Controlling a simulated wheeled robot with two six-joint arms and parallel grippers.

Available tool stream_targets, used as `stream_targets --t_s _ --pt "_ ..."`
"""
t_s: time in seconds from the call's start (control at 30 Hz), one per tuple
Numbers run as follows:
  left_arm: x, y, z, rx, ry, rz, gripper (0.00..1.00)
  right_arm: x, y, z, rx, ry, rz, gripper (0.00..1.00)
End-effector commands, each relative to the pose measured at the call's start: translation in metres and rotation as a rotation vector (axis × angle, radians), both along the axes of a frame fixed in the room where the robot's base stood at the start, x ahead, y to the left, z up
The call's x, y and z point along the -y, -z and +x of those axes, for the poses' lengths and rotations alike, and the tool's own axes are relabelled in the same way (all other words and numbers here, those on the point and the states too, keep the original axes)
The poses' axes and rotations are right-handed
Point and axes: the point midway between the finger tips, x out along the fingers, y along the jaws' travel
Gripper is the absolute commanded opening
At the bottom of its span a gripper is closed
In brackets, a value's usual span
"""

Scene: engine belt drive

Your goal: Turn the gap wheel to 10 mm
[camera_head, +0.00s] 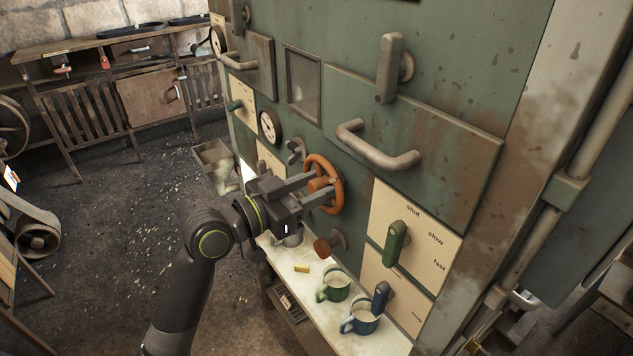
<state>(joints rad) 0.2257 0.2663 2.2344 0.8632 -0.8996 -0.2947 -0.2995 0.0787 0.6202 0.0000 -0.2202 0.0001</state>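An orange-brown handwheel (339,199), which I take to be the gap wheel, sticks out from the green machine front. My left gripper (321,187) is at the wheel, its two fingers apart on either side of the wheel's hub. I cannot tell whether they press on it. The gripper hides part of the wheel's left side. A round white-faced dial (268,127) sits up and left of the wheel; its reading is too small to make out. No 10 mm mark is legible. My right gripper is not in view.
A green lever (396,243) sits on a plate marked shut, slow, fast. A large bar handle (378,150) juts out above the wheel. A green mug (334,287) and a blue mug (361,318) stand on the pale shelf (300,318) below. Open floor lies left.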

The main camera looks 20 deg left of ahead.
Motion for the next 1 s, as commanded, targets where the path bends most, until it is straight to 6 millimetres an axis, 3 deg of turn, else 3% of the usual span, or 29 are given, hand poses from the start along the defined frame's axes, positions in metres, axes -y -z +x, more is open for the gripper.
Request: stream_targets --t_s 0.4,0.67,1.0 --pt "0.0043 0.0003 0.0047 -0.001 0.001 0.001 0.37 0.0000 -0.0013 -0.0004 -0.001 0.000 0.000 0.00" --pt "0.0041 0.0002 0.0046 -0.001 0.001 0.001 0.05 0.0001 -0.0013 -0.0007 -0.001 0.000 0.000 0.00" --pt "0.0040 -0.0013 0.0048 -0.038 0.001 -0.047 0.05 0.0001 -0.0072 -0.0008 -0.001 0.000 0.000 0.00"
